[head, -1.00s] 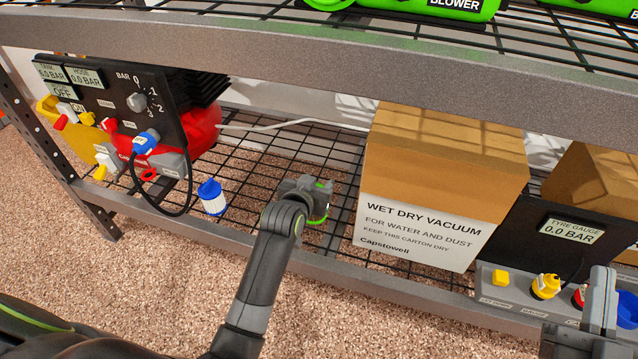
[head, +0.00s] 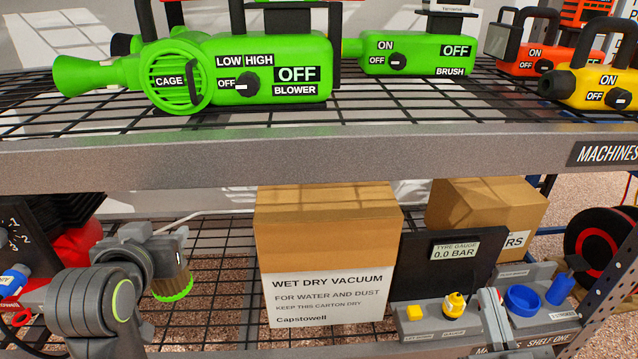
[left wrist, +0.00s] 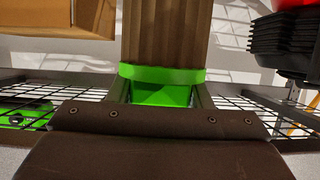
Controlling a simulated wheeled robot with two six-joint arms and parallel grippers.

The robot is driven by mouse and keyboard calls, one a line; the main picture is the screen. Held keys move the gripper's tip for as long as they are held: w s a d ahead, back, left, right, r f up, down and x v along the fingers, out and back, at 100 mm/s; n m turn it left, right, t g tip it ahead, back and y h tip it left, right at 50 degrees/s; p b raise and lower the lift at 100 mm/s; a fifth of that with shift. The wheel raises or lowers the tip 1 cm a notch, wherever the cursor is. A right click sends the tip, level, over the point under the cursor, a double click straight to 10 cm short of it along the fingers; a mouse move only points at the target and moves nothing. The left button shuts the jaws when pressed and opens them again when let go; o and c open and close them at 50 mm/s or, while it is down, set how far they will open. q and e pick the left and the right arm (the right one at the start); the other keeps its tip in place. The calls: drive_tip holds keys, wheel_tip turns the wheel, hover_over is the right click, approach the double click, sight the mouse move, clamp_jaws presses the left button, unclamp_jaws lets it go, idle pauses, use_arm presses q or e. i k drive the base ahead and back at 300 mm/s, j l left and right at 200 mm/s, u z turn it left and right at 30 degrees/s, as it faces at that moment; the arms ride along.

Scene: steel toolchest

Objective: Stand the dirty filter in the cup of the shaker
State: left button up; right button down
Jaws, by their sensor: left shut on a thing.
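The dirty filter (head: 170,272) is a brown pleated cylinder with a green rim at its lower end. My left gripper (head: 152,248) is shut on it and holds it above the lower shelf's wire mesh, left of the big carton. In the left wrist view the filter (left wrist: 167,35) stands out from the jaws, its green end between them. At the right, a grey base (head: 540,318) carries a round blue cup (head: 522,299) and a blue upright handle (head: 560,288); this looks like the shaker.
The wet dry vacuum carton (head: 328,245) stands between the filter and the cup. A tyre gauge unit (head: 440,318) stands right of it. The upper shelf's front beam (head: 320,158) runs above, with green machines on that shelf. A red and black compressor (head: 75,240) is at the left.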

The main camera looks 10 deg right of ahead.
sight(520, 304)
drive_tip(key=k+l+z, duration=0.15)
drive_tip(key=k+z, duration=0.3)
drive_tip(key=k, duration=0.15)
drive_tip(key=i+l+z, duration=0.2)
drive_tip(key=l+z, duration=0.2)
drive_tip(key=i+l+z, duration=0.35)
drive_tip(key=i+l, duration=0.55)
drive_tip(key=i, duration=0.15)
